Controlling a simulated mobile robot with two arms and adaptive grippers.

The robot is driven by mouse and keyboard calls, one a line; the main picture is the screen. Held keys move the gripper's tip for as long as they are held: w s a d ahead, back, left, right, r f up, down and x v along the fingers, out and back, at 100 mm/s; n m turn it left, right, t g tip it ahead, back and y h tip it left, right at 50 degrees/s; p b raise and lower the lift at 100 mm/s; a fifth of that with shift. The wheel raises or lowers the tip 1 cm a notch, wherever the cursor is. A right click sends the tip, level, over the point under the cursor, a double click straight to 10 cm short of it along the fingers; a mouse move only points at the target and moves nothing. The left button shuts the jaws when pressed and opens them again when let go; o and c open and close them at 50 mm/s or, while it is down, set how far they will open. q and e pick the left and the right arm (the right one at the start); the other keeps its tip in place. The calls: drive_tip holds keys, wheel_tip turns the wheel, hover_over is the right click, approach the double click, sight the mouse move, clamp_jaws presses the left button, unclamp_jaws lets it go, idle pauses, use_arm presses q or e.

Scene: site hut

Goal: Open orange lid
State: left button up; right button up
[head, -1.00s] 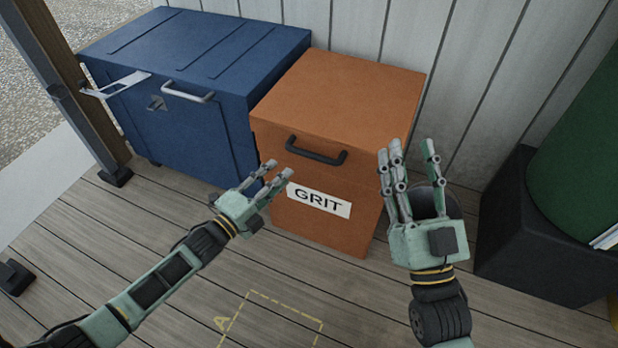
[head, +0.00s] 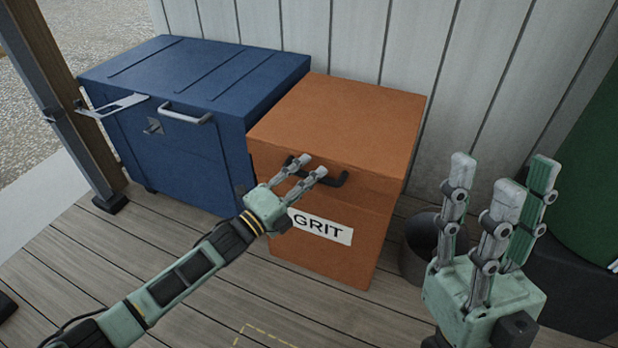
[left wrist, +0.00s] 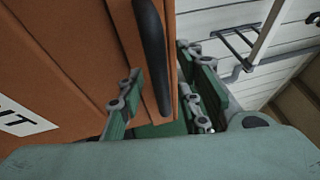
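The orange grit box (head: 345,225) stands against the wall with its orange lid (head: 340,118) down. A dark handle (head: 330,181) is on its front, above the white GRIT label. My left gripper (head: 308,170) is at the handle, its fingers overlapping the handle's left part in the head view. In the left wrist view the handle (left wrist: 152,50) runs between the spread fingers (left wrist: 160,95), which look open around it; the lower tip of the handle is near the palm. My right gripper (head: 502,190) is open and empty, fingers up, right of the box.
A blue chest (head: 185,135) with a pale handle stands close on the left of the grit box. A dark bucket (head: 420,250) is on the right, and a green barrel (head: 585,165) on a black base is beyond it. Wooden floor (head: 190,285) is free in front.

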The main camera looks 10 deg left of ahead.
use_arm(q)
drive_tip(key=shift+w+d, duration=0.1)
drive_tip(key=shift+c, duration=0.2)
clamp_jaws()
idle(0.5)
